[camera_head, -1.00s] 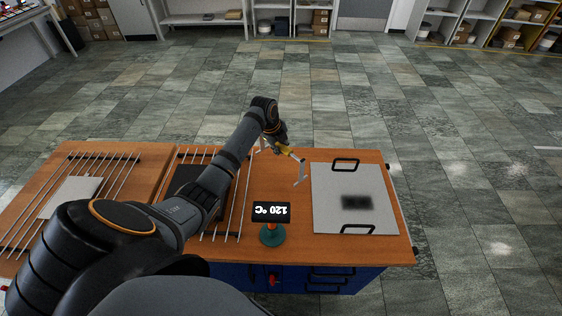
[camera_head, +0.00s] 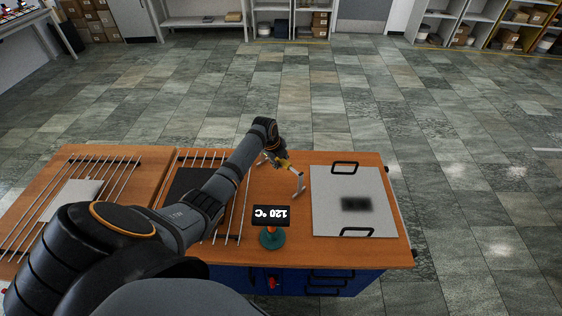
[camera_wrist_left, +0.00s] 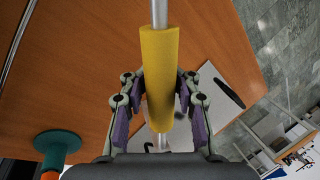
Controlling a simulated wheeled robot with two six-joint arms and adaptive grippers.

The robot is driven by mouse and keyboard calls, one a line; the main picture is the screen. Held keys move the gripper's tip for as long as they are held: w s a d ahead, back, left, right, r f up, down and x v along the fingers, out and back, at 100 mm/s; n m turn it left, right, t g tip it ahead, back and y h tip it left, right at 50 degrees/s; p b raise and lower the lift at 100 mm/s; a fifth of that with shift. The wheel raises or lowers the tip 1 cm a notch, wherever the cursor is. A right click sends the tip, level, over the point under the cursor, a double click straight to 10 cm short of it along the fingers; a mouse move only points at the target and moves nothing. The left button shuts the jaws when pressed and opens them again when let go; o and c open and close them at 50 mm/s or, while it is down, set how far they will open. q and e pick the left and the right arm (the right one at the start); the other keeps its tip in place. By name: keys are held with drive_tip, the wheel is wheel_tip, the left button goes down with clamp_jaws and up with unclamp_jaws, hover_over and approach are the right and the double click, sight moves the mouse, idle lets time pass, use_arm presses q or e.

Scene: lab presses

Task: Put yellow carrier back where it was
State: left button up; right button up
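The yellow carrier (camera_head: 284,163) is a yellow grip with a grey metal rod and bent grey legs. My left gripper (camera_head: 276,158) is shut on the yellow grip and holds the carrier near the table's far edge, between the rods and the light metal plate. In the left wrist view, the yellow carrier (camera_wrist_left: 160,62) runs lengthwise between the two purple-padded fingers of the left gripper (camera_wrist_left: 160,88). I cannot tell whether its legs touch the table. My right gripper is not in view.
The light plate (camera_head: 332,215) with two black handles lies right on the wooden table (camera_head: 392,200). A 120 °C display (camera_head: 271,214) stands on a teal base in front of the carrier. A dark plate (camera_head: 187,181) and metal rods (camera_head: 112,178) are on the left. Bare wood surrounds the display.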

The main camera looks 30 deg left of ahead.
use_arm(q)
drive_tip(key=shift+o, duration=1.4)
drive_tip(key=shift+r, duration=0.15)
drive_tip(key=b+v, duration=0.1)
drive_tip(key=v, duration=1.1)
drive_tip(key=shift+w, duration=0.1)
